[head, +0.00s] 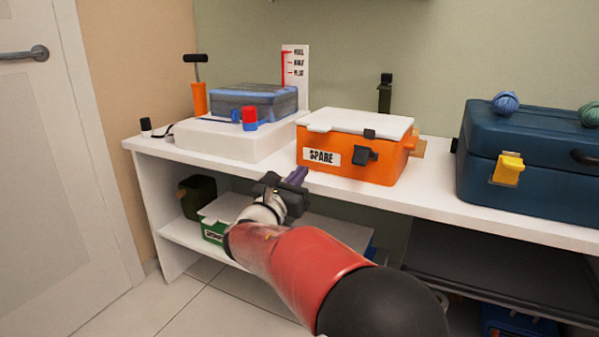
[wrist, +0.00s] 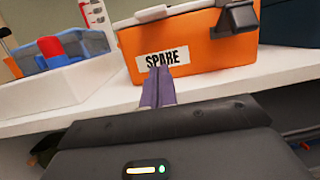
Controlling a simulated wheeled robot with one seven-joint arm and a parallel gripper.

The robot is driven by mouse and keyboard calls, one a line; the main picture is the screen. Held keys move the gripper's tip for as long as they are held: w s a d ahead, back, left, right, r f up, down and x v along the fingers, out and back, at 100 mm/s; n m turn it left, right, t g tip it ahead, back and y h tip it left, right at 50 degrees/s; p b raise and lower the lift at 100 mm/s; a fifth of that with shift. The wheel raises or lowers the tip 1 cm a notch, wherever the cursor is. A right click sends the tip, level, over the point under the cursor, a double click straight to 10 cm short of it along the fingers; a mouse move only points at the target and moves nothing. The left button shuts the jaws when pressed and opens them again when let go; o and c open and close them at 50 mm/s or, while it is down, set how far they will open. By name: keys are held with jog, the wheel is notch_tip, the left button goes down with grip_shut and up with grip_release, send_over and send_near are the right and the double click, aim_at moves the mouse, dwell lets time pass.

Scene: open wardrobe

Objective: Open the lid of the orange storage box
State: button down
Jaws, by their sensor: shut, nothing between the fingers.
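The orange storage box (head: 375,164) stands on the white shelf top, with a white lid (head: 357,121) lying closed on it. A black latch (head: 365,155) is on its front, right of a white "SPARE" label (head: 322,157). The wrist view shows the box front (wrist: 200,57), the label (wrist: 168,58) and the black latch (wrist: 238,18). My gripper (head: 298,175) is in front of and below the box, near the shelf's front edge. Its purple fingers (wrist: 157,85) are shut, empty, and point toward the label. In the wrist view they overlap the label; whether they touch it cannot be told.
A blue toolbox (head: 530,165) with a yellow latch and yarn balls stands to the right. A white box (head: 225,138) carries a blue-grey case (head: 252,98) at the left. The shelf edge (head: 420,203) runs below. A green box sits on the lower shelf.

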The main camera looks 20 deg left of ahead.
jog(key=x, duration=0.7)
jog(key=shift+w+d, duration=0.15)
jog(key=shift+w, duration=0.15)
jog(key=r, duration=0.3)
jog(key=shift+s+p, duration=0.25)
jog(key=shift+p, duration=0.15)
jog(key=shift+r, duration=0.5)
